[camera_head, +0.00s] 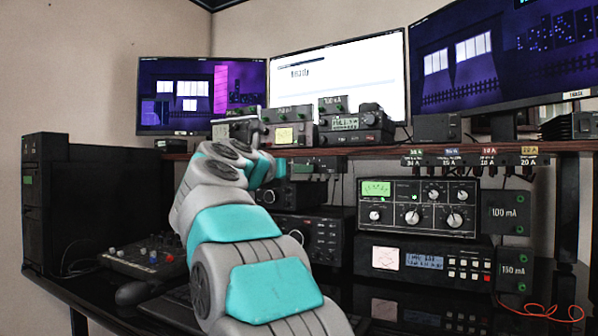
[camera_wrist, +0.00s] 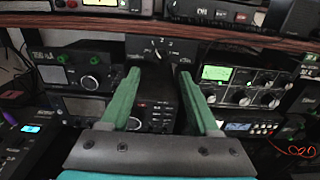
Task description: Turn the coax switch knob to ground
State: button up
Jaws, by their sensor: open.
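The coax switch is a dark box (camera_wrist: 136,46) hanging under the wooden shelf, near the top middle of the wrist view. Whether the fingertips reach the knob's depth is unclear.
The wooden shelf (camera_wrist: 240,38) runs just above the switch. Radios stand below and beside it, including a tuner with a green meter and several knobs (camera_head: 417,205) at right and a black radio (camera_wrist: 75,68) at left. A red wire (camera_head: 553,312) lies at far right.

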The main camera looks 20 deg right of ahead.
jog(key=p+x, duration=0.1)
jog(key=x, duration=0.5)
jog(key=shift+w+d, duration=0.2)
jog(key=shift+d, duration=0.15)
grip_shut()
dwell(0.3)
